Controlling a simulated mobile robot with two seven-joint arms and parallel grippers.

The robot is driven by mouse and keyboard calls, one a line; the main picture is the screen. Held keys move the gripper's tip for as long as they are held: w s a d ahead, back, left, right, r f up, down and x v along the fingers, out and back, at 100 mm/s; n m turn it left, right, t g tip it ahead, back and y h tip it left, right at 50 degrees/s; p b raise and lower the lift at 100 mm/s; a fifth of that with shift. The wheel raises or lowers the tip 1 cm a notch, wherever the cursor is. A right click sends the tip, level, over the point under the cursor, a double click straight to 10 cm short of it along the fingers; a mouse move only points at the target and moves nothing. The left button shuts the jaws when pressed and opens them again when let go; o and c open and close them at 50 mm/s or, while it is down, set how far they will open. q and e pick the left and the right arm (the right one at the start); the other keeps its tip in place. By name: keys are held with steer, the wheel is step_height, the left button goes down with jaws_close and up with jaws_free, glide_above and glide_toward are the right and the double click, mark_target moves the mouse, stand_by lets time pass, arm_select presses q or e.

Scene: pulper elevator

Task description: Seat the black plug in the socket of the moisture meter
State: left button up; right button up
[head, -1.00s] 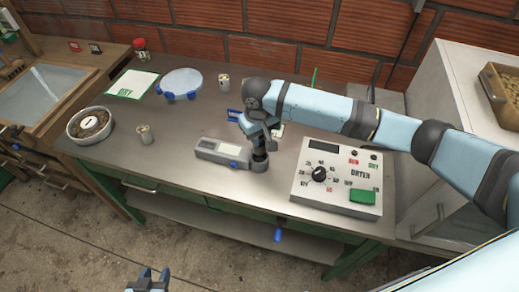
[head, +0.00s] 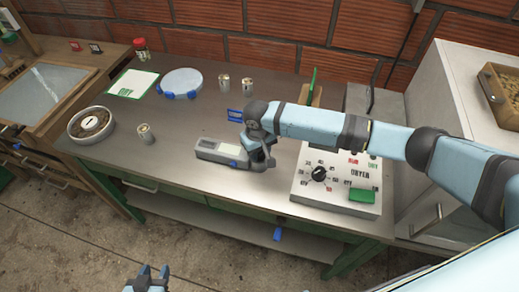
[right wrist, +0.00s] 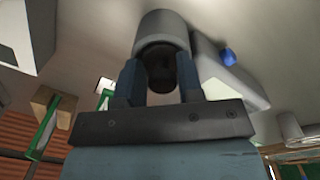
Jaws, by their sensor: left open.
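The grey moisture meter (head: 222,151) lies on the bench with a pale display and a blue part on its front. It also shows in the right wrist view (right wrist: 232,80), beside my fingers. My right gripper (head: 260,158) is low at the meter's right end. In the right wrist view its two blue fingers (right wrist: 160,75) stand either side of a dark piece, the black plug (right wrist: 160,68). A grey cylinder (right wrist: 163,28) sits just beyond the plug; whether the plug is in it is unclear. My left gripper (head: 152,275) is open and empty, low in front of the bench.
A dryer box (head: 335,190) with a dial and green button stands right of the meter. Metal cans (head: 223,82), a round dish (head: 182,82), a ring-shaped bowl (head: 91,124) and a green-edged card (head: 133,84) lie left and behind. The bench front is clear.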

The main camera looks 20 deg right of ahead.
steer(key=shift+o, duration=1.1)
steer(key=shift+r, duration=0.25)
step_height(320, 180, up, 12)
steer(key=shift+a+b, duration=0.2)
steer(key=shift+b, duration=0.1)
steer(key=shift+f, duration=0.15)
